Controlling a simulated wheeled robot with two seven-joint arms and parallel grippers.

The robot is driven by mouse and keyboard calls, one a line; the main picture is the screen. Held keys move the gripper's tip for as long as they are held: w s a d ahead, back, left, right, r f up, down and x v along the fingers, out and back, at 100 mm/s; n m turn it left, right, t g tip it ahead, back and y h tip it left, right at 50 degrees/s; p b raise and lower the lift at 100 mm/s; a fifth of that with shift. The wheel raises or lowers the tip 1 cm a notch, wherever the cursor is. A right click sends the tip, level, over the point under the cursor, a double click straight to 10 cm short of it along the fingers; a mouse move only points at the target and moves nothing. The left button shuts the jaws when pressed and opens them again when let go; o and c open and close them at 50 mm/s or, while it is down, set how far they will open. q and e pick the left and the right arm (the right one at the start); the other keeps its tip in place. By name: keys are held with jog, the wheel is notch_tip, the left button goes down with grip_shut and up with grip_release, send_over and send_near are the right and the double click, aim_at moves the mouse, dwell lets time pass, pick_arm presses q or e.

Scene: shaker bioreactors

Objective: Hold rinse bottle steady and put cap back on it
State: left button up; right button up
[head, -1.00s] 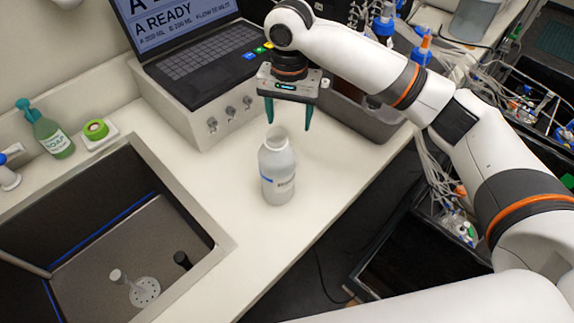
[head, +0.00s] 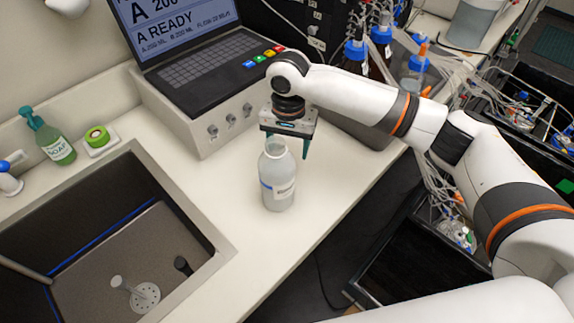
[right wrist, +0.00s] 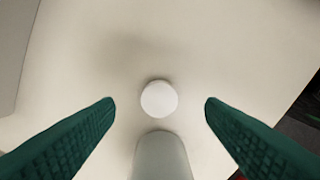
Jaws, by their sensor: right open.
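The rinse bottle (head: 278,183), pale and translucent with a blue-marked label, stands upright on the counter with its neck open and uncapped. In the right wrist view the bottle (right wrist: 161,158) shows at the bottom edge, cut off. A small white round disc (right wrist: 158,99), looking like the cap, lies on the counter close beyond the bottle; it is hidden in the head view. My right gripper (head: 286,150) is open and empty, pointing down just behind the bottle's neck. Its green fingertips are apart on either side of the disc in the right wrist view. My left gripper is out of view.
A laptop-like console (head: 205,70) stands behind. Counter left of the bottle is clear; its edge runs close on the right.

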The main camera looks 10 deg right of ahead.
jog(key=shift+s+a+f+p, duration=0.15)
jog(key=shift+f+p, duration=0.15)
jog(key=shift+f, duration=1)
jog(key=shift+s+f+p, duration=0.15)
jog(key=shift+f+p, duration=0.15)
jog(key=shift+f, duration=1)
jog(key=shift+c, duration=0.2)
jog(key=c, duration=1)
